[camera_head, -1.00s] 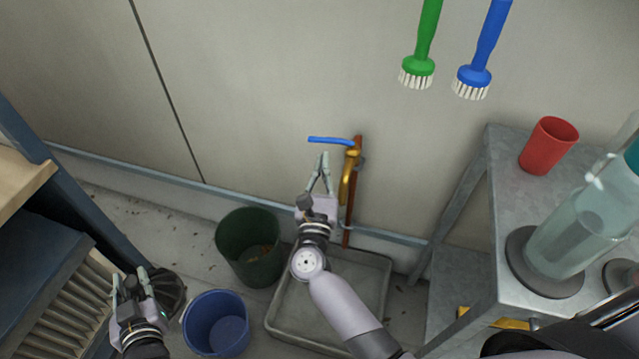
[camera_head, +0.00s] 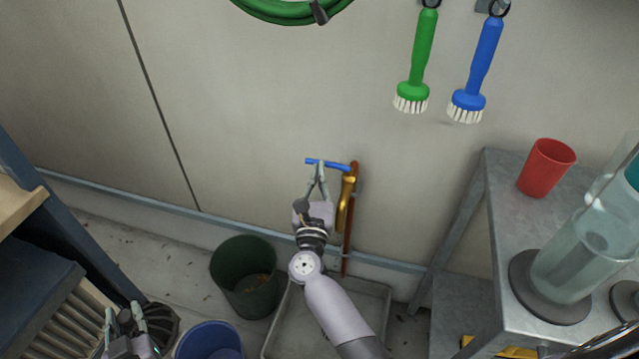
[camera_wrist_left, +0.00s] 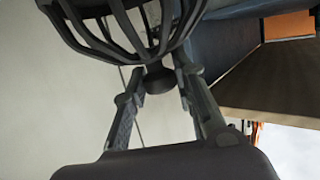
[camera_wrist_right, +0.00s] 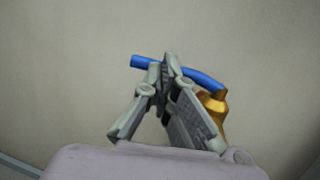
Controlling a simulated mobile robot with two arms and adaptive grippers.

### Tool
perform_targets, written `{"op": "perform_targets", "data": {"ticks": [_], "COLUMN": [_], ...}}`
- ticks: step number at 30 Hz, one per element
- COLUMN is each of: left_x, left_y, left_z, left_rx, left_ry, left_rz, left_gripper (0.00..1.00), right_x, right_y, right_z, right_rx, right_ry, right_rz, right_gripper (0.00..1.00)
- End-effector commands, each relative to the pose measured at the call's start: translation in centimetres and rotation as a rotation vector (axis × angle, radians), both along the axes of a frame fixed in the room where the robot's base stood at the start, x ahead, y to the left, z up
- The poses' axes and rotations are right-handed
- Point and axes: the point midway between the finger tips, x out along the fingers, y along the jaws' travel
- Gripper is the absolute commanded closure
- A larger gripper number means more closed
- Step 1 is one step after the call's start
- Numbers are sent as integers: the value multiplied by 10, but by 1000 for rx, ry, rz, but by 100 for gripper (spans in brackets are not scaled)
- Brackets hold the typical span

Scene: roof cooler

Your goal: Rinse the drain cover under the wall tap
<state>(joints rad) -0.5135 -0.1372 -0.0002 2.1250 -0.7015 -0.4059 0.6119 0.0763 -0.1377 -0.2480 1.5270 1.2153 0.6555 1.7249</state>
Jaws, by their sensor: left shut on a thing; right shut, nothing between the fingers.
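The drain cover, a dark ribbed dome (camera_wrist_left: 125,25), is held by its knob between the fingers of my left gripper (camera_wrist_left: 160,85). In the head view the drain cover (camera_head: 162,322) is partly cut off at the lower left, beside my left gripper (camera_head: 126,318). The wall tap (camera_head: 347,190) is brass with a blue lever (camera_head: 334,164), on a copper pipe. My right gripper (camera_head: 319,168) is shut and empty, its fingertips at the lever's left part. In the right wrist view the lever (camera_wrist_right: 205,78) passes just behind the fingertips; contact is unclear. No water shows.
A grey floor basin (camera_head: 372,298) lies below the tap. A dark green bucket (camera_head: 232,275) and a blue bucket (camera_head: 207,338) stand left of it. A metal shelf (camera_head: 500,170) with a red cup (camera_head: 546,168) and a glass cylinder (camera_head: 580,255) stands right.

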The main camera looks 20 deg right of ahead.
Motion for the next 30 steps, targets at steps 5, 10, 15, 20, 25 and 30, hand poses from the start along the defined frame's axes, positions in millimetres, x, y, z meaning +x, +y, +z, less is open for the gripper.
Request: {"op": "perform_targets", "data": {"ticks": [5,10,15,20,25,30], "left_x": [0,0,0,0,0,0], "left_y": [0,0,0,0,0,0], "left_z": [-3,-3,-3,-3,-3,-3], "left_rx": [1,1,1,1,0,0], "left_ry": [-2,-2,-2,-2,-1,-1], "left_rz": [0,0,0,0,0,0], "left_gripper": [100,100,100,100,100,100], "right_x": [3,3,-6,-32,-66,-92], "right_y": [0,0,4,15,29,39], "right_z": [0,0,-3,-9,-16,-21], "right_rx": [-1,-1,0,0,-1,0], "right_ry": [1,1,3,4,5,2], "right_rz": [1,1,3,2,3,2], "right_gripper": [100,100,100,100,100,100]}}
